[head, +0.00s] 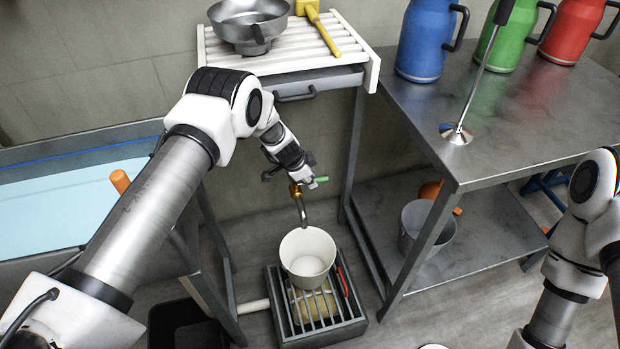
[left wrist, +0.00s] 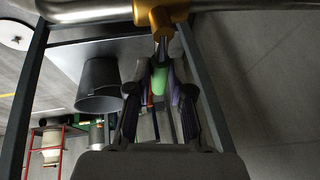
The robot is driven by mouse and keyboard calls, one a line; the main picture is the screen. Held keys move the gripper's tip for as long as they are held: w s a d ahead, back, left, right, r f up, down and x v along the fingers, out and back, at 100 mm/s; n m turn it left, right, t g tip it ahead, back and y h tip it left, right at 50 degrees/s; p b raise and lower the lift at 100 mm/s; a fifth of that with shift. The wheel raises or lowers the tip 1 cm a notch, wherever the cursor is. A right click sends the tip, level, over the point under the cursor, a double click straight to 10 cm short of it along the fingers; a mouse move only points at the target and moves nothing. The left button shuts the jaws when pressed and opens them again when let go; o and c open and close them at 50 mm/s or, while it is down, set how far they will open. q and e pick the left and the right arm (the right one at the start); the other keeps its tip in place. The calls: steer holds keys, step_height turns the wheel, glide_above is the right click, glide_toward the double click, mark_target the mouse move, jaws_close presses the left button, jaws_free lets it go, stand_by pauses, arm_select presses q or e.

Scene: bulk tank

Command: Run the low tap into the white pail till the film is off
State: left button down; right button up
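The low tap has a brass body (head: 295,189), a bent steel spout and a green lever (head: 320,180). The white pail (head: 288,262) stands upright under the spout on a slatted stand, and its inside looks white and bare. No stream shows between the spout and the pail. My left gripper (head: 302,168) is at the tap. In the left wrist view its fingers (left wrist: 160,88) stand apart on both sides of the green lever (left wrist: 159,86), with gaps seemingly left; touching is unclear. My right arm is at the right edge of the head view, its gripper outside the picture.
A steel bench (head: 520,120) with blue, green and red jugs stands at the right, a grey bucket (head: 408,228) on its lower shelf. A white slatted rack (head: 295,50) with a steel funnel and yellow tool is above the tap. A tank with pale blue liquid (head: 60,210) is left.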

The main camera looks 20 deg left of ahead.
arm_select(q)
steer(key=shift+f+b, duration=0.15)
steer(key=shift+b, duration=0.35)
steer(key=shift+s+d+m+g+h+b, duration=0.1)
steer(key=shift+s+m+g+h+b, duration=0.35)
steer(key=shift+m+b, duration=1.25)
steer(key=shift+s+d+m+g+h+b, duration=0.1)
steer(key=shift+s+m+g+h+b, duration=0.6)
steer(key=shift+b, duration=1.65)
steer(key=shift+s+m+g+y+b, duration=0.15)
steer(key=shift+s+m+b, duration=0.15)
steer(key=shift+m+b, duration=1.55)
steer(key=c, duration=1.1)
jaws_free()
steer(key=shift+o, duration=0.2)
